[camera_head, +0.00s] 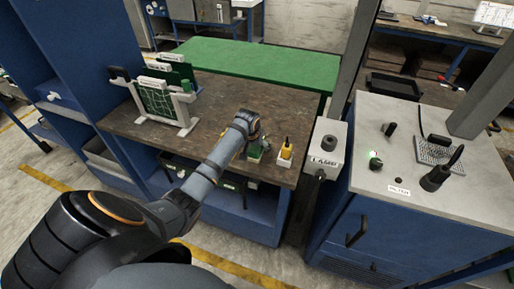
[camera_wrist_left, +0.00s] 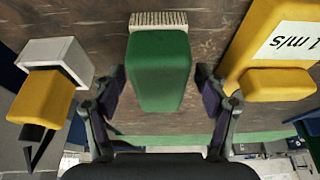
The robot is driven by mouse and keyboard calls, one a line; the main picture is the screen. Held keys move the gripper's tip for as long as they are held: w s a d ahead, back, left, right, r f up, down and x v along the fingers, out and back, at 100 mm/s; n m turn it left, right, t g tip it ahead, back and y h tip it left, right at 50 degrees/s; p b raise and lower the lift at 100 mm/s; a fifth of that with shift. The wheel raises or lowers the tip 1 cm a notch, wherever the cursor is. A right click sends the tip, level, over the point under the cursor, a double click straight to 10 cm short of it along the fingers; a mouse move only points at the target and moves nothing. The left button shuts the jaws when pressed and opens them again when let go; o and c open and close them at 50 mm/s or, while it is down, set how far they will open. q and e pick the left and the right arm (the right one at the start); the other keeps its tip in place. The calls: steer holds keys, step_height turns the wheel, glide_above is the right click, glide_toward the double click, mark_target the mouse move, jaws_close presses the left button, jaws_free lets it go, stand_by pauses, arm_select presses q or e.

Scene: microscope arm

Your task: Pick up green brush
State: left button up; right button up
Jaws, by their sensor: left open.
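The green brush (camera_wrist_left: 160,72) is a green block with pale bristles (camera_wrist_left: 158,20) at one end, in the middle of the left wrist view. It lies on the brown worktop. My left gripper (camera_wrist_left: 160,92) is open, with one finger on each side of the brush in the picture and a gap on both sides. Whether the fingertips are down at its height is hard to tell. In the head view, my left gripper (camera_head: 252,138) is over the front right of the workbench, with the green brush (camera_head: 255,152) partly hidden just below it. My right gripper is not in view.
A yellow tool in a white holder (camera_wrist_left: 60,55) stands on one side of the brush, a yellow meter (camera_wrist_left: 280,60) on the other. A white rack with green boards (camera_head: 160,100) stands at the bench's left. A grey-topped cabinet (camera_head: 400,160) is at right. The bench middle is clear.

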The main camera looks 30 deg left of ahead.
arm_select(q)
steer(key=shift+w+f, duration=0.3)
steer(key=shift+f, duration=0.35)
steer(key=shift+s, duration=0.1)
steer(key=c, duration=1.3)
steer(key=shift+r, duration=0.1)
steer(key=shift+r, duration=0.5)
steer(key=s+d+r+b, duration=0.1)
steer(key=s+d+r, duration=0.1)
steer(key=d+r, duration=0.4)
steer(key=s+d+r+b, duration=0.2)
steer(key=d+r, duration=0.4)
steer(key=d, duration=0.1)
steer(key=shift+s, duration=0.3)
